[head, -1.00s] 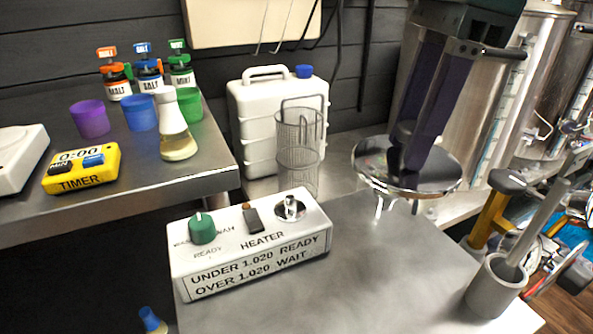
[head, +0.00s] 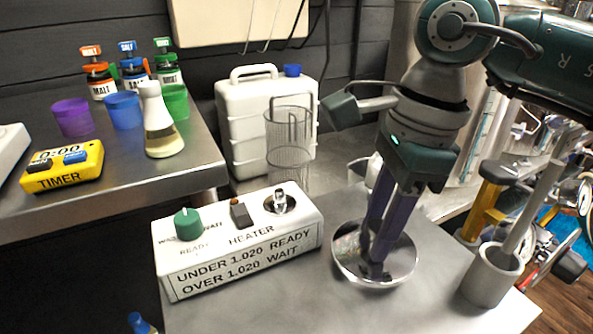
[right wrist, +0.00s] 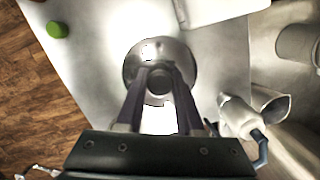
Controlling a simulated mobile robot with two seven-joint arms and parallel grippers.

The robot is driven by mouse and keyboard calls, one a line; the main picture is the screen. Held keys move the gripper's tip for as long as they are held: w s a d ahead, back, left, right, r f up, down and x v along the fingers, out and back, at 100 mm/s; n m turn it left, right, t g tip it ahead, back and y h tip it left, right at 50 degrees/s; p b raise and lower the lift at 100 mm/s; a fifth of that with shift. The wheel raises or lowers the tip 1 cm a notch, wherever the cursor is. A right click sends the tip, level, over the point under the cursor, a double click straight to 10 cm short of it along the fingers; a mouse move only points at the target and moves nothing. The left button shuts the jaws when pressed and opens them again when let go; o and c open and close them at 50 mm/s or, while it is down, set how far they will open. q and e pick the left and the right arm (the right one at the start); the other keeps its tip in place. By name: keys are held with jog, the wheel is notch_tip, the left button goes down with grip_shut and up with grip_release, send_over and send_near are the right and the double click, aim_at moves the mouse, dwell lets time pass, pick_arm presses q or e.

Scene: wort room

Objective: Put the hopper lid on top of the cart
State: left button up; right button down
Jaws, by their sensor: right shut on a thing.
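The hopper lid (head: 402,268) is a shiny round metal disc with a dark knob. It is low over the right part of the cart's grey metal top (head: 290,305); I cannot tell whether it touches. My right gripper (head: 374,258) points down and is shut on the lid's knob. The right wrist view shows the lid (right wrist: 152,49) between the purple-grey fingers (right wrist: 158,84), over the pale cart top (right wrist: 95,70). The fingers hide part of the lid. My left gripper is not in view.
A white heater box (head: 240,245) stands on the cart left of the lid. A grey cup with a rod (head: 488,278) stands at the right edge. A wire basket (head: 288,155) and a white container (head: 245,115) are behind. The cart's front middle is clear.

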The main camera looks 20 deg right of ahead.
jog(key=shift+f, duration=0.25)
jog(key=c, duration=0.5)
grip_release()
jog(key=shift+r, duration=0.1)
jog(key=shift+c, duration=0.2)
